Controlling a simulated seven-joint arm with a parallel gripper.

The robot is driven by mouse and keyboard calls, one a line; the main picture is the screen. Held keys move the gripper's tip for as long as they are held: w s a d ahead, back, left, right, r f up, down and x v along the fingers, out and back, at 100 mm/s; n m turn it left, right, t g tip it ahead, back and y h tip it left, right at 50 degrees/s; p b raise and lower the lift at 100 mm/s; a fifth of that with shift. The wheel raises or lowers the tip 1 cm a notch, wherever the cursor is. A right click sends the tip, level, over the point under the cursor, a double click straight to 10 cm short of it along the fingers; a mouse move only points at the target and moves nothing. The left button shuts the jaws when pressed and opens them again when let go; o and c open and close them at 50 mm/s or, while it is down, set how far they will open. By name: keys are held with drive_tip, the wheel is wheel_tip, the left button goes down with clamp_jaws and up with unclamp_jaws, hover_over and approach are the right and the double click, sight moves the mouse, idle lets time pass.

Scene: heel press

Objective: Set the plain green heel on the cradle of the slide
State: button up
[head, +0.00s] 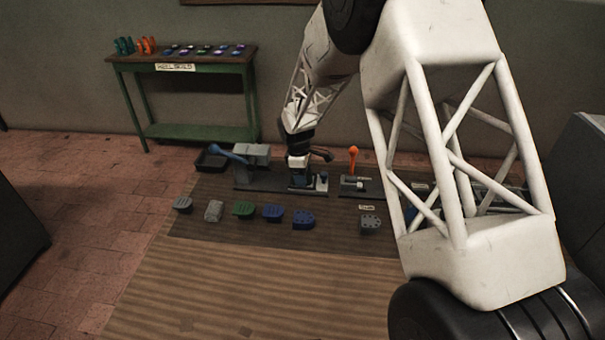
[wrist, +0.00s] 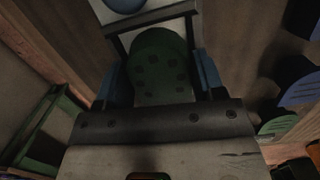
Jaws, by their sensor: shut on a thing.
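My gripper (wrist: 160,70) is shut on a dark green heel (wrist: 161,62), with a blue finger on each side of it. The heel shows several dark round spots on its face. In the head view my gripper (head: 299,182) points down at the middle of the row of fixtures, over a base with a light grey part (head: 321,183) that looks like the slide. The cradle is hidden behind my gripper there. In the wrist view a pale plate with a dark bar (wrist: 152,17) lies just beyond the heel. I cannot tell whether the heel touches it.
A grey press block with a blue lever (head: 228,154) stands left of my gripper, an orange-lever fixture (head: 353,160) right. Loose heels lie in front, including a green one (head: 243,208), a blue one (head: 303,219) and a holed grey one (head: 370,224).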

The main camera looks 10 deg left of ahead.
drive_tip(key=shift+f, duration=0.1)
drive_tip(key=o, duration=1.2)
drive_tip(key=shift+c, duration=0.2)
drive_tip(key=shift+w+a+r, duration=0.1)
drive_tip(key=shift+a+r, duration=0.05)
drive_tip(key=shift+r, duration=1.15)
drive_tip(key=shift+s+a+r, duration=0.1)
drive_tip(key=shift+a+r, duration=0.05)
drive_tip(key=shift+r, duration=1.1)
drive_tip(key=shift+w+a+r, duration=0.1)
drive_tip(key=shift+a+r, duration=0.05)
drive_tip(key=shift+r, duration=1.15)
